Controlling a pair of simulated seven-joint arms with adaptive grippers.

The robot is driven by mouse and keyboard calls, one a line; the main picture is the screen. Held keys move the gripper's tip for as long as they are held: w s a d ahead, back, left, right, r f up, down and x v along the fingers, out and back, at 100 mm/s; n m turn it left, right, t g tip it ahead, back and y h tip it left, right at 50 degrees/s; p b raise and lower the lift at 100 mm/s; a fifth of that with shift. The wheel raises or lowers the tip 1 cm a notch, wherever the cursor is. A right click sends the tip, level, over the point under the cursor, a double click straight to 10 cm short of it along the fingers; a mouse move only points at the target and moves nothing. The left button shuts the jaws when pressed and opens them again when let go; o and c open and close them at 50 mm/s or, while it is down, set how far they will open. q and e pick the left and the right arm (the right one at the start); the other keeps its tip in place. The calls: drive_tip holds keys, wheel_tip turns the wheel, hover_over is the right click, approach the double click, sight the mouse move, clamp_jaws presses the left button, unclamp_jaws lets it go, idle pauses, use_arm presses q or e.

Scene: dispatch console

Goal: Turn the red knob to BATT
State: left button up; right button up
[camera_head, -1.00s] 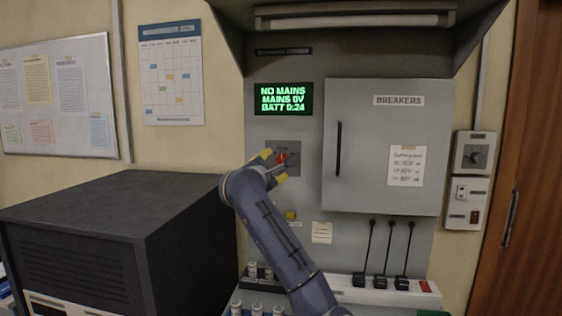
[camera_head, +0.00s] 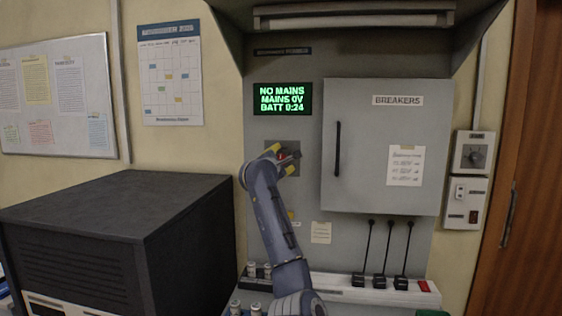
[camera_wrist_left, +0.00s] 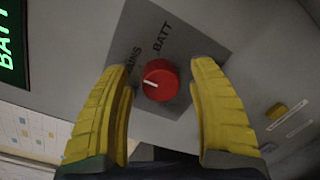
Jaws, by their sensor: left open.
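The red knob (camera_wrist_left: 160,80) sits on a grey plate (camera_wrist_left: 182,32) on the panel. Its white pointer mark faces left in the left wrist view, on the side of the MAINS label (camera_wrist_left: 132,66). The BATT label (camera_wrist_left: 162,37) is above the knob there. My left gripper (camera_wrist_left: 162,82) is open, with one yellow finger on each side of the knob; gaps show between fingers and knob. In the head view my left gripper (camera_head: 284,160) is in front of the plate (camera_head: 299,149) and mostly hides the knob. My right gripper is not in view.
A green display (camera_head: 282,98) above reads NO MAINS, MAINS 0V, BATT 0:24. The breaker cabinet door (camera_head: 365,130) is closed, right of the knob. A yellow button (camera_wrist_left: 277,111) is near the knob. A dark box (camera_head: 120,215) is at left.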

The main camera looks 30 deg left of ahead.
use_arm(q)
clamp_jaws()
idle(0.6)
drive_tip(key=shift+m, duration=0.4)
drive_tip(key=m, duration=0.4)
drive_tip(key=shift+m+g, duration=0.3)
drive_tip(key=shift+m, duration=0.1)
drive_tip(key=m, duration=0.5)
drive_tip(key=shift+d+m, duration=0.1)
drive_tip(key=shift+m, duration=0.2)
drive_tip(key=shift+w+g, duration=0.1)
drive_tip(key=shift+g, duration=0.2)
